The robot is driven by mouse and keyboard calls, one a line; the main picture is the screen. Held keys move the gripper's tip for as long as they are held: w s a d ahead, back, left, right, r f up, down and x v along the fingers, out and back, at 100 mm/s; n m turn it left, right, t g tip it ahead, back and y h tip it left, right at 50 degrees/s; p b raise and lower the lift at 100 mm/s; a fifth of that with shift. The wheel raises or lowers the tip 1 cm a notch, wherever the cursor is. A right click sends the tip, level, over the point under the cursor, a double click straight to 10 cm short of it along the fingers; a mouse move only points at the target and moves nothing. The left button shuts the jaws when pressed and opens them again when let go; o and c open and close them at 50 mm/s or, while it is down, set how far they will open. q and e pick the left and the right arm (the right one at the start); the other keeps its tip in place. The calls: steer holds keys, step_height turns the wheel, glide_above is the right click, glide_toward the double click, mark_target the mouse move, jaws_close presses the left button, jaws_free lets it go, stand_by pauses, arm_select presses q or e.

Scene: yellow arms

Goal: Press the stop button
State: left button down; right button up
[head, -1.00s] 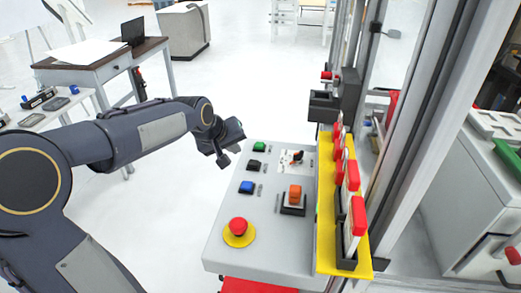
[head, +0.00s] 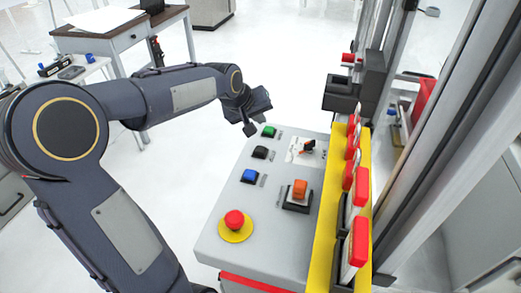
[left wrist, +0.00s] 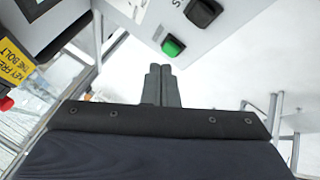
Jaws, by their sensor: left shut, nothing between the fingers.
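A grey control panel (head: 215,245) stands in the middle of the head view. It carries a green button (head: 268,131), a black button (head: 260,153), a blue button (head: 249,176) and a red mushroom button (head: 234,219) on a yellow disc. In the left wrist view, partly cut-off lettering starting with "S" shows beside the black button (left wrist: 203,12), and the green button (left wrist: 173,46) lies just beyond the fingertips. My left gripper (head: 249,130) is shut and empty, by the panel's far left edge near the green button; its fingers (left wrist: 160,67) are together. My right gripper is out of view.
An orange switch (head: 300,189) and a rotary selector (head: 308,146) sit on the panel's right half. A yellow rail (head: 322,240) with red-topped parts edges the panel, beside a metal frame. A desk (head: 110,35) stands at the back left.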

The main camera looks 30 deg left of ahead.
mark_target(259, 150)
arm_select(q)
step_height(259, 150, down, 8)
steer(key=b, duration=0.5)
steer(key=shift+b, duration=0.4)
stand_by(1.4)
steer(key=shift+f+b, duration=0.35)
steer(key=shift+f, duration=0.05)
steer(key=shift+f+b, duration=0.4)
steer(key=shift+f, duration=0.1)
stand_by(0.5)
steer(key=shift+r, duration=0.1)
steer(key=shift+r+p, duration=0.65)
steer(key=shift+r, duration=0.2)
step_height(259, 150, up, 5)
steer(key=p, duration=0.4)
